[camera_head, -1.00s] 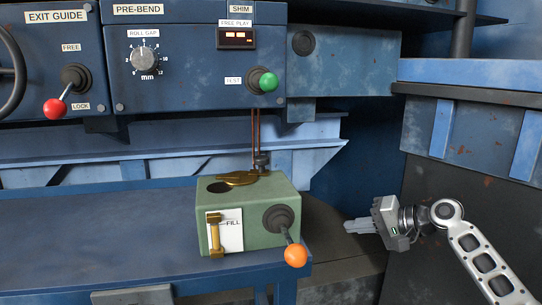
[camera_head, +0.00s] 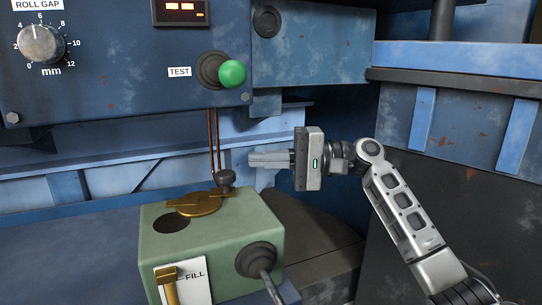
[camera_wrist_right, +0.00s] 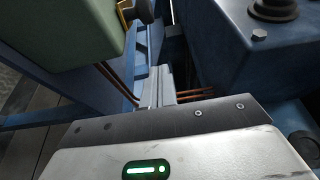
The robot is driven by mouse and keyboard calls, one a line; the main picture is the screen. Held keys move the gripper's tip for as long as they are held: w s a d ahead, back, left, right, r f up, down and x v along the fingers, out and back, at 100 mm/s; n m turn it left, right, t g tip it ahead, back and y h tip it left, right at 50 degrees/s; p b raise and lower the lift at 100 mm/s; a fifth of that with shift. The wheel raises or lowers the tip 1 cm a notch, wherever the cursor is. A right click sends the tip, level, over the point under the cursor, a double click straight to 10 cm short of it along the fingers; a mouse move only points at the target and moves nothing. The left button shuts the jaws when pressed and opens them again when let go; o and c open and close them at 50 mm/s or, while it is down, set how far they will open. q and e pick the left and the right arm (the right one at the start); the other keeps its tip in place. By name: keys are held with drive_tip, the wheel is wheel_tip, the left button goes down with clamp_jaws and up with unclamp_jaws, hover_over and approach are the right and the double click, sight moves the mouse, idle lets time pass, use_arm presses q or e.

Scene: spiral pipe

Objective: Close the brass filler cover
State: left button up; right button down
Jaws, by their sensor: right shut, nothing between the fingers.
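The brass filler cover (camera_head: 200,204) lies flat on top of the green box (camera_head: 210,234), swung behind and to the right of the round dark filler hole (camera_head: 171,225), which is uncovered. A dark knob (camera_head: 226,178) stands at the cover's right end. My right gripper (camera_head: 252,159) is shut and empty, its fingers pointing left, above and to the right of the cover and apart from it. In the right wrist view the shut fingers (camera_wrist_right: 158,90) point up the picture, with the green box (camera_wrist_right: 60,30) at upper left. My left gripper is out of view.
Copper pipes (camera_head: 214,145) rise behind the box. The panel with the green TEST knob (camera_head: 232,74) overhangs at the back. A brass gauge (camera_head: 169,282) and a lever (camera_head: 270,288) are on the box's front. The blue bench (camera_head: 70,255) is clear at left.

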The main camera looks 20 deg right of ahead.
sight(204, 192)
use_arm(q)
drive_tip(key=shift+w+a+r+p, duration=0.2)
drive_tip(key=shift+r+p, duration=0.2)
drive_tip(key=shift+p, duration=0.4)
use_arm(e)
drive_tip(key=a, duration=0.2)
drive_tip(key=s+a, duration=0.1)
drive_tip(key=a, duration=0.2)
drive_tip(key=shift+s+a, duration=0.35)
drive_tip(key=shift+s, duration=0.05)
